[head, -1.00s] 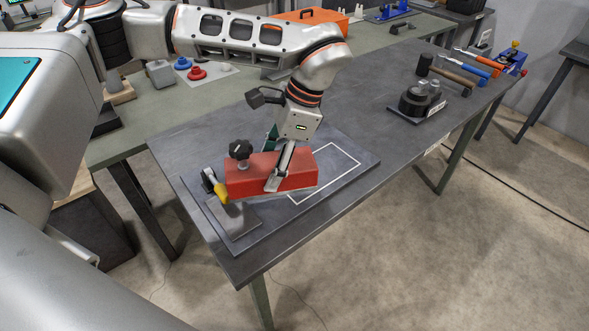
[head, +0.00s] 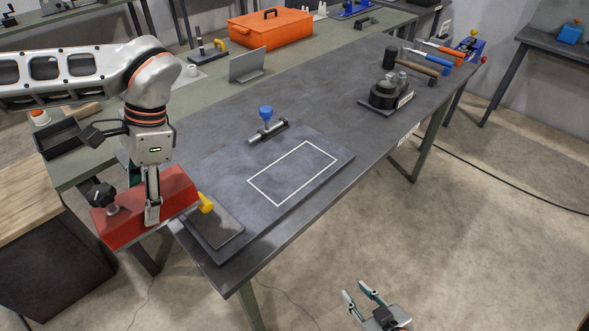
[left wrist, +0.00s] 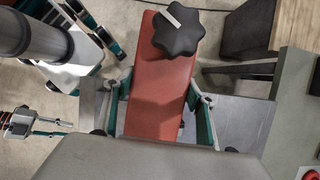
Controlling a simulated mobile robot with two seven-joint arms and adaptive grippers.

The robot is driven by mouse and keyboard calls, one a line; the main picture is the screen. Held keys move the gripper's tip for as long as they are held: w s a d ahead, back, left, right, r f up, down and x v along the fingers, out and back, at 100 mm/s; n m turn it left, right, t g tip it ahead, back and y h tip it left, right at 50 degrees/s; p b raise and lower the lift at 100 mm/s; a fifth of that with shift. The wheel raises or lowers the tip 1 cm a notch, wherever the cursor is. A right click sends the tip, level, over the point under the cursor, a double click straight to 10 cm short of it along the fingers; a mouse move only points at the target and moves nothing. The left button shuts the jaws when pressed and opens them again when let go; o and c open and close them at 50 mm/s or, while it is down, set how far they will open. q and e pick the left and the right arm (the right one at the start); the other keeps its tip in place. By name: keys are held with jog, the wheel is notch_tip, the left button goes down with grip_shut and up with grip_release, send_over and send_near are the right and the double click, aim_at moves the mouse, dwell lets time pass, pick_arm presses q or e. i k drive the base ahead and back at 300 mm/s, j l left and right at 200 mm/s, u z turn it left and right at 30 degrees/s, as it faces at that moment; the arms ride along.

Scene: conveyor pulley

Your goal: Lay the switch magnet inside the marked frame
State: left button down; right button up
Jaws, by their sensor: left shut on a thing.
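The switch magnet (head: 178,191) is a red block with a black star knob. My left gripper (head: 152,218) is shut across its middle and holds it off the left end of the dark table. The left wrist view shows the red block (left wrist: 158,105) between both fingers, its knob towards the top. The marked frame (head: 293,174) is a white rectangle outline on a dark board (head: 225,178); its inside is empty, to the right of the magnet. My right gripper (head: 355,290) is open and empty, low in front of the table.
A yellow-tipped part (head: 205,202) and a dark square pad (head: 217,228) are at the board's left end. A blue-knobbed part (head: 266,113) stands at its far edge. A black round fixture (head: 390,92) and hammers (head: 410,60) lie farther right. An orange toolbox (head: 270,29) stands behind.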

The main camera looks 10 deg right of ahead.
aim_at(293, 171)
jog(key=i+l+u, duration=0.15)
jog(key=l, duration=0.25)
jog(key=i+l, duration=0.1)
jog(key=l, duration=0.2)
jog(key=i+l, duration=0.1)
jog(key=l, duration=0.2)
jog(key=i+l, duration=0.15)
jog(key=l, duration=0.15)
